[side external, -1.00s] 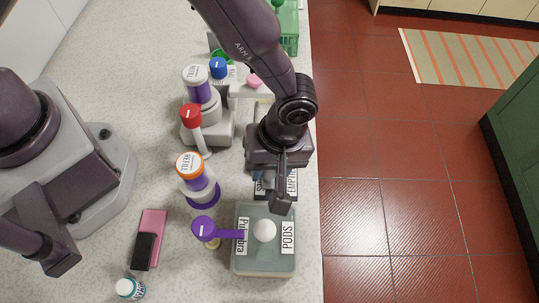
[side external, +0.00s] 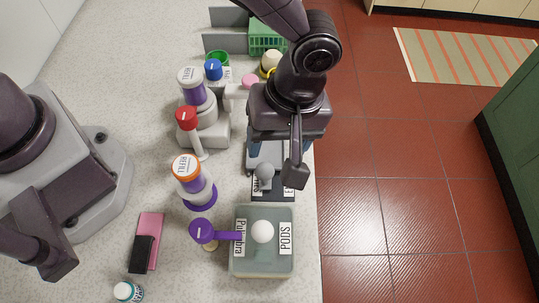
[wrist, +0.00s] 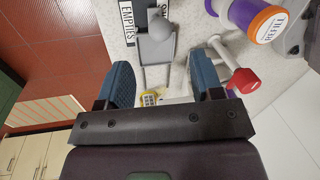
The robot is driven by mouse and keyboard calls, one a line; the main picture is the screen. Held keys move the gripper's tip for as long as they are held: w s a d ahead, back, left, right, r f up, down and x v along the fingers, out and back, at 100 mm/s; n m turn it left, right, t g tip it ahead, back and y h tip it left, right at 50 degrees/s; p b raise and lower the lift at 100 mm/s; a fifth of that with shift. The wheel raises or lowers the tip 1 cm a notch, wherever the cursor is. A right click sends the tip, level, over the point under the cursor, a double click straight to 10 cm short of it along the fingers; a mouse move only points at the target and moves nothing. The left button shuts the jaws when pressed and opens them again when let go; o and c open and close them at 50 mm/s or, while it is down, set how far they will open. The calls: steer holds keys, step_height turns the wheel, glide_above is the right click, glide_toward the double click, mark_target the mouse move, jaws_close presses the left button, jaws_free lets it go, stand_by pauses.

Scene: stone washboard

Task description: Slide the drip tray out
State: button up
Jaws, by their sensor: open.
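A grey plate with a round ball knob, which looks like the drip tray, sits under my gripper (side external: 281,158) in the side external view. Its grey knob (side external: 264,171) shows just in front of the gripper. In the wrist view the grey plate (wrist: 156,50) and its knob (wrist: 160,28) lie beyond the fingertips, with two thin pale rails running back from the plate between the fingers. My gripper (wrist: 163,76) is open, its blue fingers apart and nothing seen between them in grasp. The tray's back part is hidden by the gripper.
A dark box labelled EMPTIES (side external: 273,188) and a PODS box with a white knob (side external: 263,262) stand in front. A grey machine with a red-capped lever (side external: 186,117) and an orange-rimmed refill bottle (side external: 187,168) stand left. The counter edge is right.

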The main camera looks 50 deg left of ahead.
steer(key=r, duration=0.4)
steer(key=shift+w+d, duration=0.25)
steer(key=shift+w, duration=0.05)
steer(key=s+a+r+m+t, duration=0.2)
steer(key=a+r, duration=0.4)
steer(key=a, duration=0.3)
steer(key=s+a+r+m+t, duration=0.3)
steer(key=s+a+r+m, duration=0.1)
steer(key=a, duration=0.5)
steer(key=s+a+r+m+t+h, duration=0.1)
steer(key=s+a+r+m+t, duration=0.1)
steer(key=a+r+m, duration=0.3)
steer(key=s+a+r, duration=0.1)
steer(key=a+r, duration=0.2)
steer(key=a, duration=0.1)
steer(key=shift+s+a, duration=0.25)
steer(key=shift+s, duration=0.1)
